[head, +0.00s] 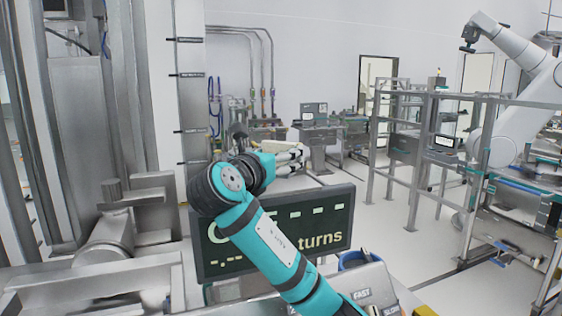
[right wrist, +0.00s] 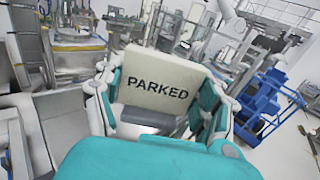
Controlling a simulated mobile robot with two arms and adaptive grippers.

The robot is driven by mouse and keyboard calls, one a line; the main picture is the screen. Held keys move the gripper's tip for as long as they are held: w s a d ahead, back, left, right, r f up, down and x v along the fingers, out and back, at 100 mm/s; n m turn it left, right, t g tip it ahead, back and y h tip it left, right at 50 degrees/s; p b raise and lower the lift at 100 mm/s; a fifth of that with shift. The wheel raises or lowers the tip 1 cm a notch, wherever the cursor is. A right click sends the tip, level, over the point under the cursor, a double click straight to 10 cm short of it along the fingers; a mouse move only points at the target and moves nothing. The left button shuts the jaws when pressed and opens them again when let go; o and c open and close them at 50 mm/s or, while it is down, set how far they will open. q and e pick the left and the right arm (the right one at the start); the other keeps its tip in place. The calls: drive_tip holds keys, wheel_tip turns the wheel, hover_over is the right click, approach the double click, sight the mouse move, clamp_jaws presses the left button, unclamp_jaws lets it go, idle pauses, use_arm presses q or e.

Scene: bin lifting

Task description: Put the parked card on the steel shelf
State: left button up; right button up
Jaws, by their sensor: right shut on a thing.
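The parked card (right wrist: 158,83) is a cream plate with the black word PARKED, seen upright and slightly tilted in the right wrist view. My right gripper (right wrist: 160,98) is shut on it, with a teal and white finger at each side. In the head view my right arm reaches in from the bottom, and the right gripper (head: 290,158) points to the right beyond the dark display. There the card cannot be told apart clearly from the fingers. I cannot tell for sure which steel surface is the shelf. My left gripper is not in view.
A dark display (head: 325,238) reading "turns" stands behind my forearm. Steel machinery (head: 125,225) fills the left. A blue container (head: 355,261) is at the lower middle. A steel frame (head: 425,135) and a white robot arm (head: 530,85) stand right. Floor (head: 400,235) between is clear.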

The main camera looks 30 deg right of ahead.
drive_tip(key=shift+w+d+f, duration=0.1)
drive_tip(key=shift+d+f, duration=0.05)
drive_tip(key=shift+d, duration=0.15)
wheel_tip(320, 180, down, 2)
drive_tip(key=shift+a+f+p, duration=0.1)
drive_tip(key=shift+a+p, duration=0.05)
drive_tip(key=shift+p, duration=0.7)
drive_tip(key=shift+f, duration=0.55)
drive_tip(key=o, duration=1.2)
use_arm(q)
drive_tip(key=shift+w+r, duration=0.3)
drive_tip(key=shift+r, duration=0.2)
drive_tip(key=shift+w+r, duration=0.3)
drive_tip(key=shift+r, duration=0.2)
use_arm(e)
drive_tip(key=shift+o, duration=0.2)
